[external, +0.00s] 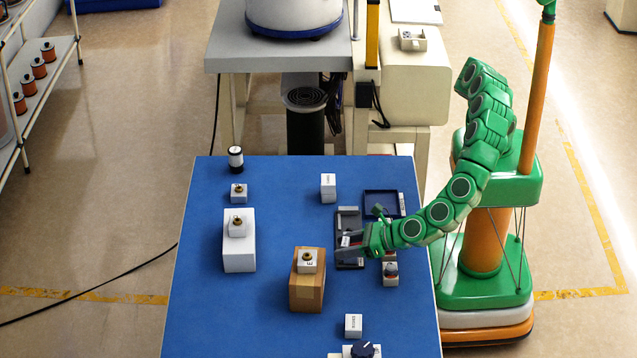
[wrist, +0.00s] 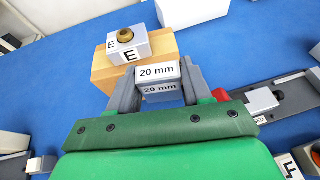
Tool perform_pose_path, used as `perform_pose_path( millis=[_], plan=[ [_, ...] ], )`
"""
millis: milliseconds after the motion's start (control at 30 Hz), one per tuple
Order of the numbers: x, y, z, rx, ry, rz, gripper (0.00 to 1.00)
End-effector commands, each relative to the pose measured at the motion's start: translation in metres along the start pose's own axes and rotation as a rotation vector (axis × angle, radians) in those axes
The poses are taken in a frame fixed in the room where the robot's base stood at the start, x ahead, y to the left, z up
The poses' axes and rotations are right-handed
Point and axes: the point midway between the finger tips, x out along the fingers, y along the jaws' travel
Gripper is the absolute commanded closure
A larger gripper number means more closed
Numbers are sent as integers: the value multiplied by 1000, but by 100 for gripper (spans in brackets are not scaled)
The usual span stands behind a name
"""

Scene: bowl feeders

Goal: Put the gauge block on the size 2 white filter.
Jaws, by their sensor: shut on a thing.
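My gripper (external: 350,246) is over the right part of the blue table. In the wrist view its grey fingers (wrist: 155,84) are shut on a small light block marked "20 mm" (wrist: 157,72), the gauge block. I cannot tell which thing is the size 2 white filter.
White labelled boxes stand at the back (external: 328,187) and front (external: 353,325). A black and white spool (external: 236,159) stands at the back left. The table's (external: 283,205) middle is mostly clear.

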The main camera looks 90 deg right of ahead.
Motion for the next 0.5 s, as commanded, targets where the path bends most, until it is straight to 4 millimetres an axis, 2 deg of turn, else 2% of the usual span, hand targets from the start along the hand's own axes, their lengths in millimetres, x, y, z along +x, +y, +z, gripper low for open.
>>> perform_pose_path(
  millis=[33,200,500],
  plan=[
    [16,-13,12,16,-2,-35,84],
    [60,-58,45,62,-8,-144,84],
    [126,-148,97,141,-16,-336,84]
  ],
)
